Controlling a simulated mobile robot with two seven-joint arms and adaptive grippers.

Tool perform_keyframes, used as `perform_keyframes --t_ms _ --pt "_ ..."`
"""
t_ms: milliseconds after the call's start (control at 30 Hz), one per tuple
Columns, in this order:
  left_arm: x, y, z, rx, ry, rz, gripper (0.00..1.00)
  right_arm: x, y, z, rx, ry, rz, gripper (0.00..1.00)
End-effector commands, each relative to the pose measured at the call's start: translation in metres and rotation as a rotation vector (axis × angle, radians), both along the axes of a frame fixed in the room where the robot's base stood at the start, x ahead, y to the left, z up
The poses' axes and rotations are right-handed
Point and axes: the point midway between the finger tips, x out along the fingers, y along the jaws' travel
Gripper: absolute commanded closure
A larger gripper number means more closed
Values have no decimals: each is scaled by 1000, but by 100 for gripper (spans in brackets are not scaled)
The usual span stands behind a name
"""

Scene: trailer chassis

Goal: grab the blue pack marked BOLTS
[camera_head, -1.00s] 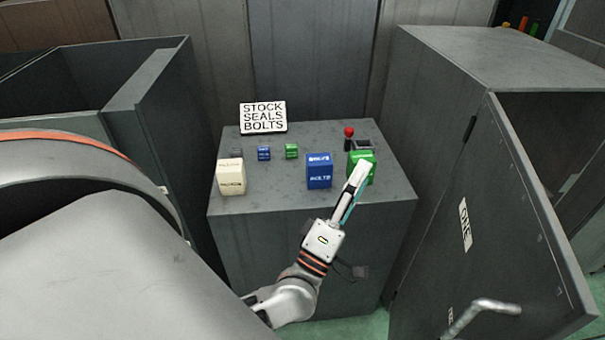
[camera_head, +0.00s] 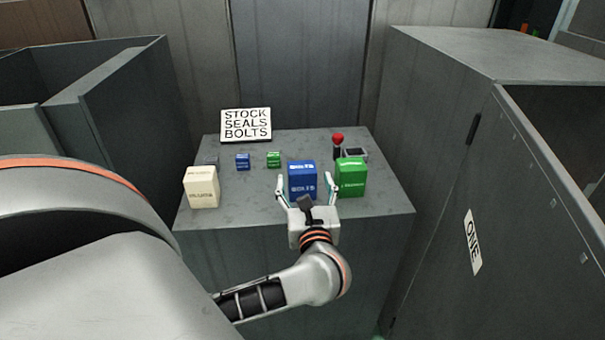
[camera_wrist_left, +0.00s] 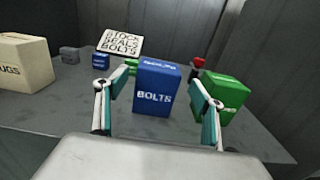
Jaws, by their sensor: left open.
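The blue pack marked BOLTS (camera_head: 302,177) stands upright on the grey cabinet top (camera_head: 240,202), near its front. It also shows in the left wrist view (camera_wrist_left: 156,88), with its label facing me. My left gripper (camera_head: 306,184) is open, with one finger on each side of the blue pack. In the left wrist view the fingers (camera_wrist_left: 158,98) show gaps to the pack on both sides. The right finger is close to the green pack (camera_head: 351,177); I cannot tell whether they touch. My right gripper is not in view.
A cream pack (camera_head: 201,187) stands at the left front. Small blue (camera_head: 242,161) and green (camera_head: 273,159) boxes stand behind. A sign (camera_head: 246,124) and a red-knobbed lever (camera_head: 338,145) are at the back. An open cabinet door (camera_head: 490,220) is at the right.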

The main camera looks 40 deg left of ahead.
Motion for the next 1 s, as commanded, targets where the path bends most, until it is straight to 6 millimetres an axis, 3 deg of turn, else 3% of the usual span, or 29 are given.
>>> perform_keyframes --t_ms 300,633,800,833,1000 --pt "24 35 3 6 1 1 32 1 0 -1 2 0 0 60" --pt "28 40 3 3 2 1 32 1 1 0 3 -2 -1 60" --pt "28 40 3 3 2 1 76 2 2 0 5 -3 -2 60" --pt "28 40 3 3 2 1 80 2 2 0 5 -3 -2 60" --pt "28 40 4 4 0 1 80 2 2 0 5 -3 -2 60"
